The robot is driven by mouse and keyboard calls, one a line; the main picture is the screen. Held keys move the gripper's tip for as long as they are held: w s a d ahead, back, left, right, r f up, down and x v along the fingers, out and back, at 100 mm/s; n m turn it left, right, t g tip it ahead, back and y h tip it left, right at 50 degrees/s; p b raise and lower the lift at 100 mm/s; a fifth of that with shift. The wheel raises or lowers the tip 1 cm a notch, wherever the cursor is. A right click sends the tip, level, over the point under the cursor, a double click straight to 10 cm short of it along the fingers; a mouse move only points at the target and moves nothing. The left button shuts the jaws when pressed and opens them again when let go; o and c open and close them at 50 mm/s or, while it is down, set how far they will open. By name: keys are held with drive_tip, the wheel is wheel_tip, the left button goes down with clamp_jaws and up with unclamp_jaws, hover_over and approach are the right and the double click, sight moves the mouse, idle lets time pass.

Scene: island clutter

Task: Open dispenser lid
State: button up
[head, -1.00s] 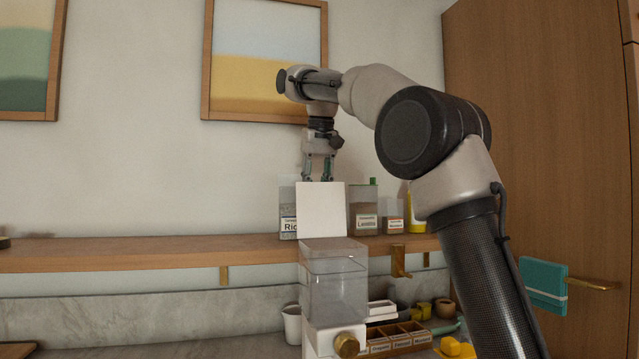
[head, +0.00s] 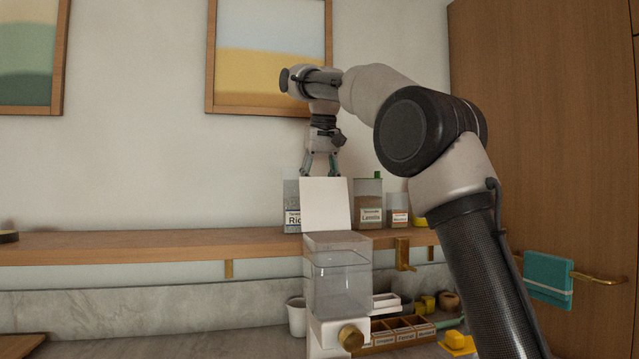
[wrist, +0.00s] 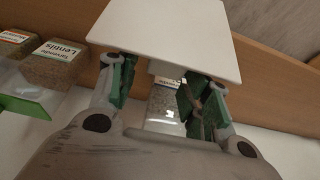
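The dispenser (head: 338,285) is a clear box on a white base with a brass knob (head: 350,338) at its front. Its white lid (head: 326,205) stands raised, roughly upright, at the top of the box. My gripper (head: 320,171) points down at the lid's top edge, its fingers spread to either side and their tips partly behind the lid. In the wrist view the lid (wrist: 170,35) lies beyond the fingers, and my gripper (wrist: 158,88) is open with a clear gap between its green-padded fingers. I cannot tell whether a finger touches the lid.
A wooden shelf (head: 130,245) runs behind the dispenser. It carries a rice container (head: 291,205), a lentils container (head: 368,203) and a smaller jar (head: 397,210). A white cup (head: 297,316) and a divided wooden tray (head: 400,331) stand below. The shelf's left stretch is mostly clear.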

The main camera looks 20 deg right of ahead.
drive_tip(key=shift+r, duration=0.1)
drive_tip(key=v, duration=0.6)
drive_tip(key=shift+w+r, duration=0.1)
drive_tip(key=shift+s+r, duration=0.25)
drive_tip(key=shift+r, duration=0.25)
drive_tip(key=shift+s, duration=0.1)
